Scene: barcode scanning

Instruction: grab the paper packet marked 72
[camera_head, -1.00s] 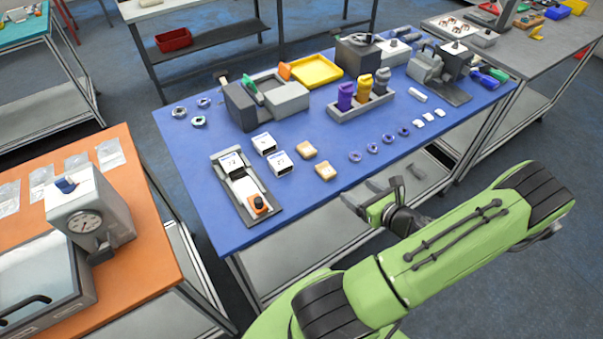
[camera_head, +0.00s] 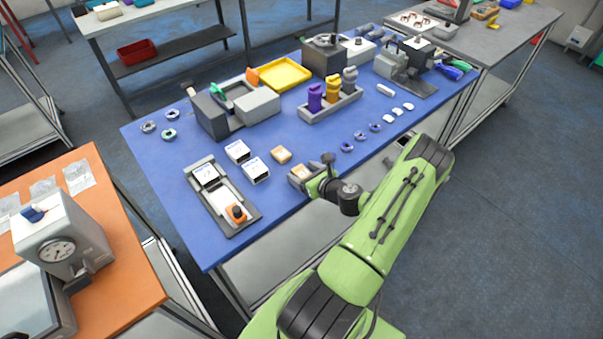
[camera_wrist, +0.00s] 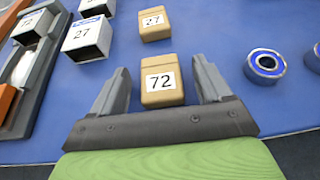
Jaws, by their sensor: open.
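The paper packet marked 72 (camera_wrist: 161,80) is a small tan block with a white label, lying on the blue table. In the wrist view it sits between the two open fingers of my gripper (camera_wrist: 161,88), with a gap on each side. In the head view the packet (camera_head: 301,171) is partly hidden by my gripper (camera_head: 310,179), which is at the table's front edge. A second tan packet marked 27 (camera_wrist: 154,23) lies just beyond it; it also shows in the head view (camera_head: 281,155).
White boxes (camera_head: 256,171) lie left of the packets, one marked 27 (camera_wrist: 87,38). A grey tray (camera_head: 243,221) with an orange-tipped device is further left. Blue-ringed bearings (camera_wrist: 265,64) lie to the right.

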